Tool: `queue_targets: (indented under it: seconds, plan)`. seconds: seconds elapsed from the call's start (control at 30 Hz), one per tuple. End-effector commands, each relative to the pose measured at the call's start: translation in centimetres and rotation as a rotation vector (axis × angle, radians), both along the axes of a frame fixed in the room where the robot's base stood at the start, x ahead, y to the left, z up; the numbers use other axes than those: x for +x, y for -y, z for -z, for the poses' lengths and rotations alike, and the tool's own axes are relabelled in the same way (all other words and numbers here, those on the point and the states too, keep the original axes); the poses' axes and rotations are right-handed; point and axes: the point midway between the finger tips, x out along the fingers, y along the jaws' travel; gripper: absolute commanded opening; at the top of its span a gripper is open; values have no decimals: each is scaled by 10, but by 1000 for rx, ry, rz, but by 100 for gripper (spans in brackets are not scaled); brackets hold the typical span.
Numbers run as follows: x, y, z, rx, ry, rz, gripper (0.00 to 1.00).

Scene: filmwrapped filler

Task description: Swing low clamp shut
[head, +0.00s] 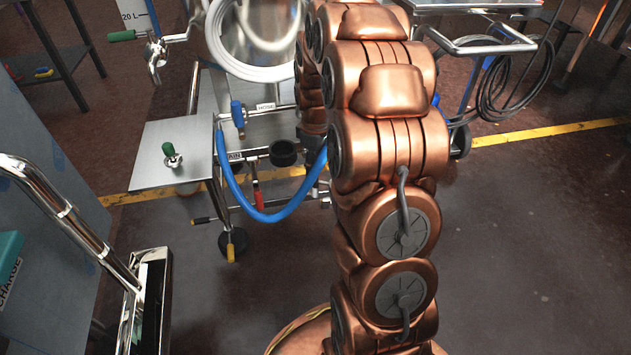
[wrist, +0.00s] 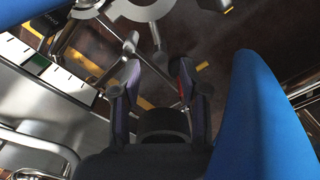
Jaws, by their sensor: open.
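My gripper shows in the wrist view (wrist: 160,78) with its two dark fingers apart and nothing seen held between them. In the head view my copper arm hides it. A red-handled lever (head: 257,194) hangs low on the steel filler frame, below a label ending in "AIN"; it may be the low clamp, but I cannot tell its state. A bit of red (wrist: 184,88) shows beside the right finger in the wrist view; whether they touch is unclear. A blue hose (head: 262,216) loops in front of the frame and fills the wrist view's right side (wrist: 257,125).
A steel side plate (head: 155,160) with a green knob (head: 171,153) juts left from the filler. A blue valve handle (head: 237,114) sits above the hose. A cart with coiled black cable (head: 515,85) stands at right. The floor (head: 530,230) at front right is clear.

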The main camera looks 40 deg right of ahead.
Motion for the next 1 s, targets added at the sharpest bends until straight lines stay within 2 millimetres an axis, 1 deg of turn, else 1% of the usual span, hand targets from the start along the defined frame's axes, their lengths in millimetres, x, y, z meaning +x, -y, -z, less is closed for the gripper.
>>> queue_targets:
  seconds: [0.03, 0.1, 0.33, 0.47, 0.7, 0.77, 1.0]
  plan:
    - [-1, 0, 9, 0, -1, 0, 43]
    - [0, 0, 20, 0, -1, 0, 43]
    - [0, 0, 51, 1, 0, 0, 43]
    - [0, 0, 59, 0, 1, 0, 43]
    - [0, 0, 60, 0, 1, 0, 43]
    - [0, 0, 59, 0, 1, 0, 38]
    - [0, 0, 59, -1, 0, 0, 13]
